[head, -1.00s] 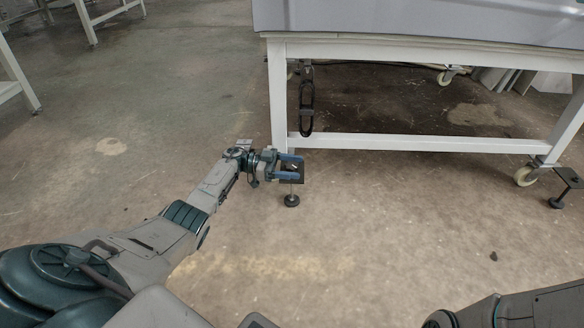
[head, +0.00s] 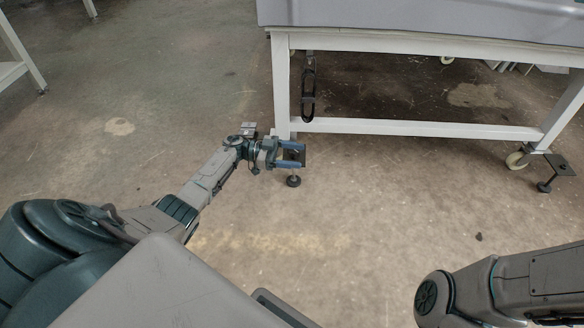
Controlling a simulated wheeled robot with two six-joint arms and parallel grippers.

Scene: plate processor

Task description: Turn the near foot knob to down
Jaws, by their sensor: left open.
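The near foot (head: 293,181) is a dark round pad on a short stem under the near left leg of the white-framed machine stand (head: 420,128). A dark bracket plate sits above it at the leg's base. My left gripper (head: 302,155) is open at this bracket, with its blue fingers pointing right, one on the far side and one on the near side. The knob itself is too small and too covered by the fingers to make out. I cannot tell whether the fingers touch it. My right gripper is out of view; only my right arm shows at bottom right.
Another foot (head: 544,186) with a bracket and a caster wheel (head: 517,160) stands at the stand's right leg. A black cable loop (head: 308,88) hangs beside the left leg.

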